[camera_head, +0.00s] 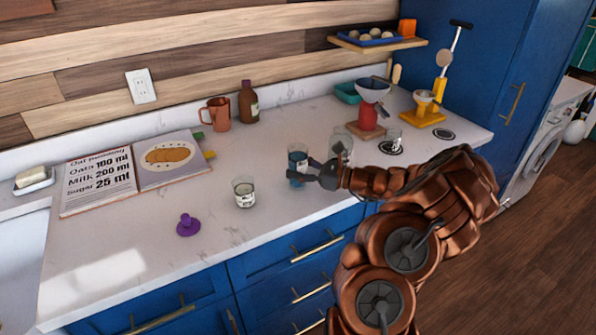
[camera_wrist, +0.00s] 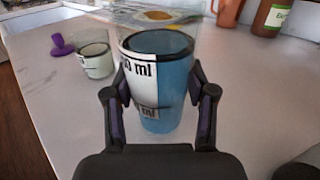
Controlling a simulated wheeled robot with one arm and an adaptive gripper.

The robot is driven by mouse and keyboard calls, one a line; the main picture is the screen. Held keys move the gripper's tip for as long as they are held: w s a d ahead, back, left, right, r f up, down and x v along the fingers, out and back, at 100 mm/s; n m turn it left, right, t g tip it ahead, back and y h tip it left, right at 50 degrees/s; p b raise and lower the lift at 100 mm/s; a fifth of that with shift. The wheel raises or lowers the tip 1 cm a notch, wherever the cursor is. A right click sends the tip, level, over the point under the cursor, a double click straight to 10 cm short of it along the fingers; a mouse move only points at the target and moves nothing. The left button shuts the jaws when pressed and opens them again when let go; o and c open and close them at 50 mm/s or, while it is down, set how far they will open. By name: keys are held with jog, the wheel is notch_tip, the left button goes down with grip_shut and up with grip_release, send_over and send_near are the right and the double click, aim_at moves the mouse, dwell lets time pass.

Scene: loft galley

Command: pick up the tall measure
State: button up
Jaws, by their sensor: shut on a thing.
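The tall measure (camera_wrist: 174,84) is a tall glass with a blue side and a white label ending in "ml". It stands upright on the white counter in the wrist view, and it also shows in the head view (camera_head: 297,160), partly behind my gripper. My gripper (camera_wrist: 160,92) has one finger on each side of the measure, shut on it at about mid-height. In the head view my gripper (camera_head: 318,174) reaches in from the right. I cannot tell whether the measure's base touches the counter.
A shorter labelled glass (camera_head: 244,191) and a purple knobbed object (camera_head: 188,225) stand to the left. A clear glass (camera_head: 341,149) stands close behind my gripper. An open recipe book (camera_head: 100,182), copper mug (camera_head: 216,114) and brown bottle (camera_head: 248,103) are farther back.

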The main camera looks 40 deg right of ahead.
jog(key=shift+r+b, duration=0.45)
jog(key=shift+r, duration=0.8)
jog(key=shift+s+d+r, duration=0.1)
jog(key=shift+s+d, duration=0.05)
jog(key=shift+s, duration=0.15)
jog(key=s+d+r+b, duration=0.1)
jog(key=s+d+b, duration=0.2)
jog(key=s, duration=1.1)
jog(key=shift+d+r, duration=0.15)
jog(key=shift+d, duration=1.4)
